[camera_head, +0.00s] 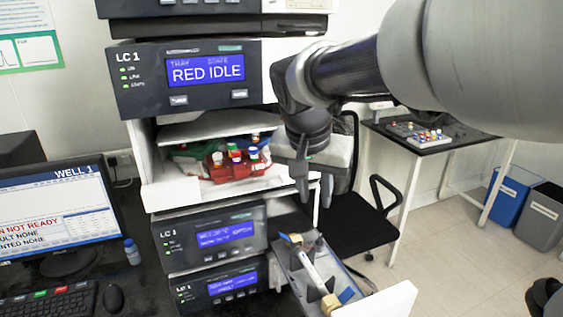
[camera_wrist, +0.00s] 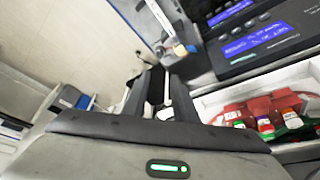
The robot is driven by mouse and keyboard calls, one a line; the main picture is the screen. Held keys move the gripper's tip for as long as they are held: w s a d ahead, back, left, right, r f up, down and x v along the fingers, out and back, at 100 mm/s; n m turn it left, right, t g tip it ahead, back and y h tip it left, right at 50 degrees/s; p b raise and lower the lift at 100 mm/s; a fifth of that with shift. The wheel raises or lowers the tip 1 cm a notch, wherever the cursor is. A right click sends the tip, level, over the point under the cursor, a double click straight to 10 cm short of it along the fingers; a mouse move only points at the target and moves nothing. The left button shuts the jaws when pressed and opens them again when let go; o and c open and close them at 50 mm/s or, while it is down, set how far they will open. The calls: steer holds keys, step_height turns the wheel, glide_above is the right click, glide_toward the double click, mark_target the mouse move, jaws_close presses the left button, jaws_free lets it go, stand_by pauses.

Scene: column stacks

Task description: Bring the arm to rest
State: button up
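My arm reaches in from the upper right in the head view. My gripper (camera_head: 315,195) points down in front of the instrument stack, to the right of the open bay, and looks open with a gap between its fingers. In the wrist view my gripper (camera_wrist: 160,95) shows two dark fingers apart, with nothing clearly held between them.
A red tray (camera_head: 232,170) with capped vials sits in the open bay, also in the wrist view. The upper unit's display (camera_head: 205,70) reads RED IDLE. A monitor (camera_head: 65,215) stands at left. A black chair (camera_head: 370,225), side table (camera_head: 425,140) and blue bin (camera_head: 513,190) stand right.

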steer(key=shift+r, duration=0.1)
steer(key=s+d+r+n+p, duration=0.1)
steer(key=s+p, duration=0.1)
steer(key=s, duration=0.3)
steer(key=s+d+r+n+t+y+p, duration=0.1)
steer(key=s+r+n+p, duration=0.1)
steer(key=s, duration=0.4)
steer(key=s+d+r+n+y+p, duration=0.1)
steer(key=s+d+n+p, duration=0.1)
steer(key=s, duration=0.4)
steer(key=shift+s+r+p, duration=0.25)
steer(key=shift+r+p, duration=0.15)
steer(key=shift+p, duration=0.5)
steer(key=shift+d, duration=0.1)
